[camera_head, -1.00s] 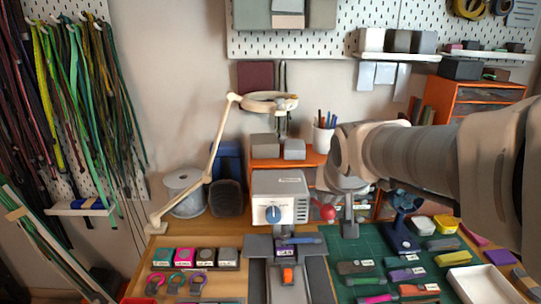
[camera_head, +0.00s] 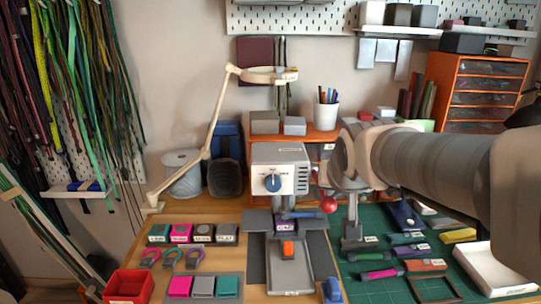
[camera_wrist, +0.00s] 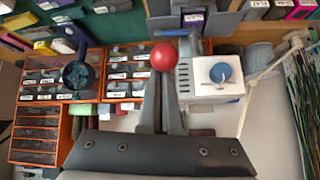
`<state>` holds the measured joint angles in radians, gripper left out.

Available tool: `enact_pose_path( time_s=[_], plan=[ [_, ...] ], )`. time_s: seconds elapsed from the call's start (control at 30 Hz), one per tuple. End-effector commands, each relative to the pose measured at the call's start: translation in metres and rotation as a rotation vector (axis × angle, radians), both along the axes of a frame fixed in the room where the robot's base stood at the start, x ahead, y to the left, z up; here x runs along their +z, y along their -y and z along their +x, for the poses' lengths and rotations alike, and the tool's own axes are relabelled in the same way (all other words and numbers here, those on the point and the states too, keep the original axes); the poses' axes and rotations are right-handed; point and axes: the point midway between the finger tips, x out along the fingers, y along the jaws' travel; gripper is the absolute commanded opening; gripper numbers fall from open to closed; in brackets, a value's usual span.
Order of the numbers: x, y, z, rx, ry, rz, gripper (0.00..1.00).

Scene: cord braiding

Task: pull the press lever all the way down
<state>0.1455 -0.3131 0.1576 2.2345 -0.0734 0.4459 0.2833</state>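The press (camera_head: 272,155) is a pale box with a blue dial, standing at the back of the bench. Its lever ends in a red ball (camera_head: 328,204) at the press's right side, lower than the dial. My gripper (camera_head: 350,240) points down just right of the ball. In the wrist view the red ball (camera_wrist: 163,57) covers the fingertips of my gripper (camera_wrist: 161,85). The fingers look close together, with nothing seen between them. Whether they touch the ball or its rod I cannot tell. The lever's rod is mostly hidden.
A pale lamp arm (camera_head: 217,115) rises left of the press. Tools lie on the green mat (camera_head: 375,290) to the right, by a white tray (camera_head: 490,268). A red bin (camera_head: 128,287) stands front left.

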Motion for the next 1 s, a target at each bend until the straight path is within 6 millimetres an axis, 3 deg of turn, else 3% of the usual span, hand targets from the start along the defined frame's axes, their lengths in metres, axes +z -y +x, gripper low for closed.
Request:
enact_pose_path(
  time_s=[0.03, 0.57, 0.77, 1.0],
  plan=[
    [-0.045, -0.004, -0.019, 0.005, -0.114, 0.003, 0.0],
    [-0.046, -0.005, -0.019, 0.006, -0.114, 0.005, 0.0],
    [-0.028, -0.003, -0.009, 0.008, -0.091, 0.004, 0.0],
    [0.024, 0.004, 0.02, 0.006, -0.016, 0.006, 0.0]
  ],
)
